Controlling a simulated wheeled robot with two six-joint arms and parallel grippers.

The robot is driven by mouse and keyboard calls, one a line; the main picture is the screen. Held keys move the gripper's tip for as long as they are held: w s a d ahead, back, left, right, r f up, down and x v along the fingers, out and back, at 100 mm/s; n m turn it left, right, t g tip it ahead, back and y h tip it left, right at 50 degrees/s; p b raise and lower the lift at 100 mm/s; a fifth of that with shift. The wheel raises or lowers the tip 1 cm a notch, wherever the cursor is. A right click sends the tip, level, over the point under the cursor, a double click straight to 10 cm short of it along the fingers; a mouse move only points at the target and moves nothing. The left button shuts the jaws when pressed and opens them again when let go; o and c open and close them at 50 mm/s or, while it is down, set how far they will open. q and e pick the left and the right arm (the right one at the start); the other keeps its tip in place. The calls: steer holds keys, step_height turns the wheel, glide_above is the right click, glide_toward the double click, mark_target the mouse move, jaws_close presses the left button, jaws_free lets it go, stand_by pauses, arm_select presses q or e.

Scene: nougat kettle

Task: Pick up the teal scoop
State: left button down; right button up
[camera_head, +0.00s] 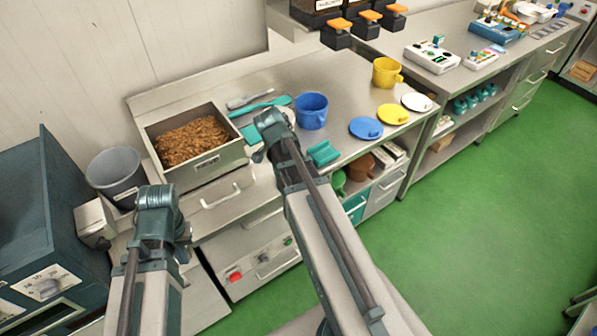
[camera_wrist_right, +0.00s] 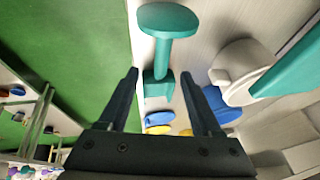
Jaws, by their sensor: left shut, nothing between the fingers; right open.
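The teal scoop (camera_head: 323,153) lies near the front edge of the steel counter, just right of my right arm. In the right wrist view, a teal piece with a wide rounded end and a blockier end (camera_wrist_right: 158,88), which looks like the scoop, shows between the fingers. My right gripper (camera_wrist_right: 165,88) is open and empty. In the head view its fingers are hidden by the arm. My left gripper (camera_head: 182,250) is at the lower left, below the crumb tray, shut and empty; its fingertips are hard to make out.
A tray of brown crumbs (camera_head: 240,153), a long teal utensil (camera_head: 262,106) and a blue jug (camera_head: 311,112) stand on the counter. Blue (camera_head: 365,128), yellow (camera_head: 393,115) and white (camera_head: 417,102) lids lie to the right. A grey bucket (camera_head: 115,172) is at left. Green floor is clear at right.

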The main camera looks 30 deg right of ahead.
steer(key=shift+w+b+x, duration=0.2)
steer(key=shift+b+x, duration=3.2)
steer(key=shift+x, duration=0.95)
steer(key=shift+r, duration=0.15)
jaws_close()
